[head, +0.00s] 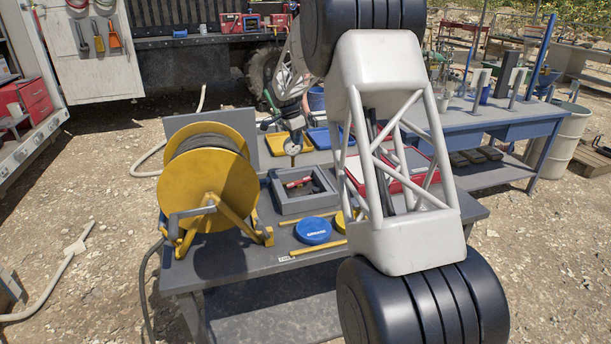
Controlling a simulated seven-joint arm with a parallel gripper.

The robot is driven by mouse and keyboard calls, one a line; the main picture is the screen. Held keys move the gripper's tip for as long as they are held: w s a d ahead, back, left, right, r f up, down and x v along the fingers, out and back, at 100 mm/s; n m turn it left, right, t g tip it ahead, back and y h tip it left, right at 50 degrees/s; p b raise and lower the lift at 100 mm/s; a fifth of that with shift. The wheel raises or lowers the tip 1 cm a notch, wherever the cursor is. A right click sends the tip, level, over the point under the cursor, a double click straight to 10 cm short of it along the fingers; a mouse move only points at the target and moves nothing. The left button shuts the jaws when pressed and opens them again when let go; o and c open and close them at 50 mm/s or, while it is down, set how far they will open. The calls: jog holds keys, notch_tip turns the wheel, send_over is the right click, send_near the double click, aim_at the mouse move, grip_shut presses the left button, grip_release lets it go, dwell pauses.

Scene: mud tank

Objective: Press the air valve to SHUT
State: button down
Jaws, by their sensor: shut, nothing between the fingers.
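My gripper (292,158) shows small in the head view, pointing down above the back part of the grey workbench (225,268). Its fingers look shut, with nothing seen between them. Below and just in front of it is a grey open-topped box (289,207) with a small red-handled part (298,183) inside. I cannot tell if this red part is the air valve. No SHUT marking can be read, and my white arm link hides the right part of the bench.
A yellow hose reel (205,178) stands at the bench's left. A blue disc (313,231) and yellow bars (318,247) lie in front of the box. Yellow (276,146) and blue (320,138) trays lie behind. A red-rimmed tray (420,165) is partly hidden by my arm.

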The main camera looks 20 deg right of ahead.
aim_at(307, 178)
jog(key=w+d+f+m, duration=0.1)
jog(key=w+f, duration=0.5)
jog(key=shift+d+m, duration=0.3)
jog(key=shift+m, duration=0.1)
jog(key=x, duration=1.3)
jog(key=shift+d+f, duration=0.25)
jog(key=shift+f, duration=0.1)
jog(key=shift+d+f+y, duration=0.2)
jog(key=shift+d+y, duration=0.05)
jog(key=shift+y, duration=0.35)
dwell(0.4)
jog(key=shift+d+f+y, duration=0.2)
jog(key=shift+d+y, duration=0.05)
jog(key=shift+y, duration=0.35)
jog(key=shift+f+y, duration=0.2)
jog(key=shift+y, duration=0.3)
jog(key=shift+r, duration=0.25)
jog(key=shift+r, duration=0.6)
